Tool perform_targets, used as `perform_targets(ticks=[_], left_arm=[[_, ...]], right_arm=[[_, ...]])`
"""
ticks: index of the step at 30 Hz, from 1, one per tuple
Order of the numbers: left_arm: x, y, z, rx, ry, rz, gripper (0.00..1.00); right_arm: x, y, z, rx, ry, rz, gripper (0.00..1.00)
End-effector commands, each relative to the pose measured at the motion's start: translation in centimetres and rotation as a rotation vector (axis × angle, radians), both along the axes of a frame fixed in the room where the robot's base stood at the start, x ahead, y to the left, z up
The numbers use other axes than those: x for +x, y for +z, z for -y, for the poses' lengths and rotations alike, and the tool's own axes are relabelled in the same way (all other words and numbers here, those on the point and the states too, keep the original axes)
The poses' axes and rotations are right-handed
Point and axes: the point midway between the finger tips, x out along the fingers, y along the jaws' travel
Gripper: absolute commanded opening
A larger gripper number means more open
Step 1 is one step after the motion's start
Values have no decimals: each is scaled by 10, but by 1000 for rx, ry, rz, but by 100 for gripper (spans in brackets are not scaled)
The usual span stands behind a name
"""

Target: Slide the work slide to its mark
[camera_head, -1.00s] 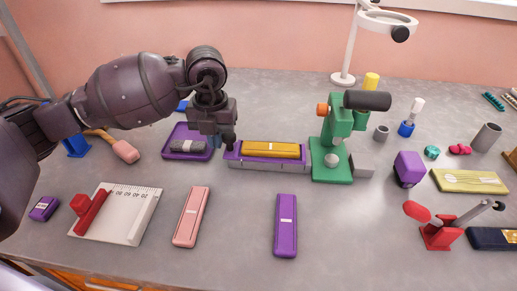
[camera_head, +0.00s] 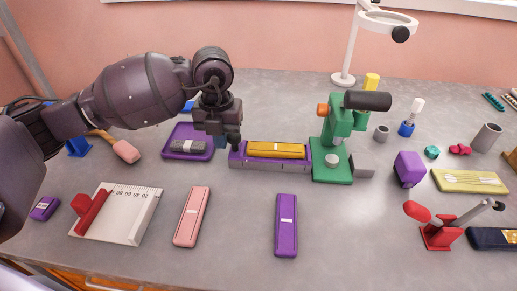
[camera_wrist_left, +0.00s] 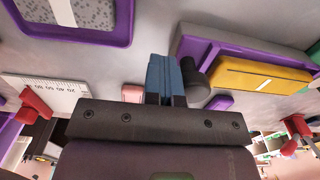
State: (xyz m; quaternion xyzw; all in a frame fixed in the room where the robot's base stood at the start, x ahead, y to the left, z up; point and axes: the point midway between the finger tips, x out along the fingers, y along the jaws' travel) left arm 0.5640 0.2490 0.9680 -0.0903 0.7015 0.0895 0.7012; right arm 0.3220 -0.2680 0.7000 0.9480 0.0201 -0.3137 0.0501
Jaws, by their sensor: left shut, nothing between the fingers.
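The work slide (camera_head: 241,158) is a purple carriage on a grey rail, carrying a yellow block (camera_head: 277,150) with a white stripe. Its right end is close to the green press (camera_head: 332,172). My left gripper (camera_head: 232,146) is shut and empty, pointing down at the slide's left end. In the left wrist view, its blue-padded fingers (camera_wrist_left: 165,78) are beside a dark round knob (camera_wrist_left: 196,84) at the slide's end; I cannot tell whether they touch. The yellow block also shows there (camera_wrist_left: 262,76). I cannot make out the mark. My right gripper is not in view.
A purple tray (camera_head: 167,154) with a grey speckled block lies left of the slide. A grey block (camera_head: 362,166) stands right of the press. A pink case (camera_head: 191,217) and a purple case (camera_head: 286,226) lie in front, with clear table between them and the rail.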

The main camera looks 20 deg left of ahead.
Motion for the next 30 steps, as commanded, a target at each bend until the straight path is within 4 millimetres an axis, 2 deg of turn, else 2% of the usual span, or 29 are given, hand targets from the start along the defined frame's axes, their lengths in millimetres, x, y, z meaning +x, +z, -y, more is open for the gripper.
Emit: perform_targets(ticks=[30], left_arm=[[16, 1, 65, -1, -3, 1, 0]], right_arm=[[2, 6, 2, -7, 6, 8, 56]])
